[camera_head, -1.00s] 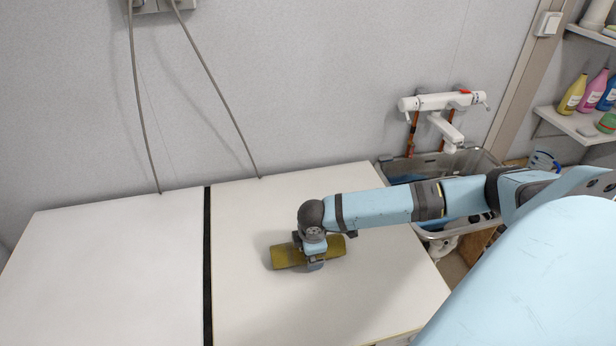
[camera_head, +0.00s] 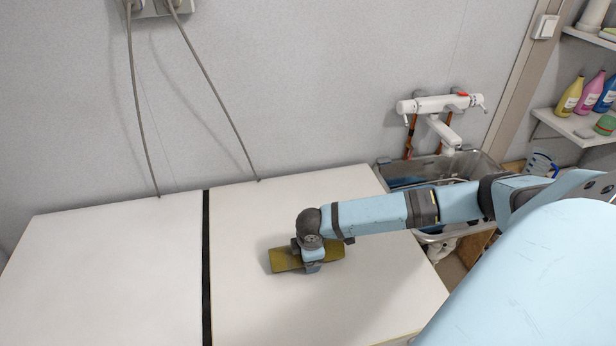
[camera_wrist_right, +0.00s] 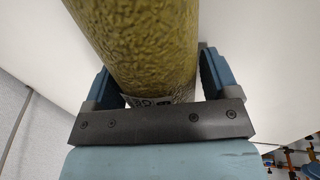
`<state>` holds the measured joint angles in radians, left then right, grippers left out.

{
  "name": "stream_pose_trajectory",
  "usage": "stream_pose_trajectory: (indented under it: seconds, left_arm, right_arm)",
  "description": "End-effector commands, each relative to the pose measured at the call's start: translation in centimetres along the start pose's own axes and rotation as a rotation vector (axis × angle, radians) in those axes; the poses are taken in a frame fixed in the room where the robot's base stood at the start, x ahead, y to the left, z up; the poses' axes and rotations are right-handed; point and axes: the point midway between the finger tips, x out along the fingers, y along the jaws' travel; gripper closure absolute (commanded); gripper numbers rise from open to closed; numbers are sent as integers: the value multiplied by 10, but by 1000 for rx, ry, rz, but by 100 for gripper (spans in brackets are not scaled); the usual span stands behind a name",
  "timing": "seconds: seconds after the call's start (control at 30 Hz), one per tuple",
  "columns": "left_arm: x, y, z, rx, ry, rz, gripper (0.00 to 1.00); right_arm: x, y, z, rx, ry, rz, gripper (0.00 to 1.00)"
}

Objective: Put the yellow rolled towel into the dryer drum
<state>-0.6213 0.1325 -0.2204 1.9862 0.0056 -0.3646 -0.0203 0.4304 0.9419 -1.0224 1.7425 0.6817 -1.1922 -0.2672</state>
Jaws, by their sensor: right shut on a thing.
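The yellow rolled towel (camera_head: 287,261) is on the white top of the right-hand machine (camera_head: 360,290), lying roughly left to right. My right gripper (camera_head: 312,266) comes down over its middle and is shut on it. In the right wrist view the towel (camera_wrist_right: 145,45) fills the space between the two blue fingers (camera_wrist_right: 155,80). Whether the towel touches the top or is slightly lifted, I cannot tell. No dryer drum opening shows in either view. My left gripper is not in view.
A second white top (camera_head: 110,270) lies to the left across a dark gap (camera_head: 207,270). A grey basin (camera_head: 465,163) under a white tap (camera_head: 440,104) stands at the back right. Bottles (camera_head: 590,95) stand on a shelf at the far right. Much of both tops is clear.

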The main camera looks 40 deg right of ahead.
Motion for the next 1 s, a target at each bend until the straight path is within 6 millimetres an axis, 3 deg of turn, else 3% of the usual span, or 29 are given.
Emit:
stream_pose_trajectory:
  seconds: [0.17,0.27,0.5,0.7,1.0]
  left_arm:
    - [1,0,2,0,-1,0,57]
    - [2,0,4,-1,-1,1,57]
    - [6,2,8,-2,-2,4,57]
    - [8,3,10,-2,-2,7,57]
    - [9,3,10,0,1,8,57]
  right_arm:
    - [-19,5,-1,0,3,4,51]
    - [-40,10,0,0,3,5,51]
    - [-110,24,0,0,3,5,51]
    - [-158,34,0,0,3,5,51]
    - [-191,41,0,1,1,2,51]
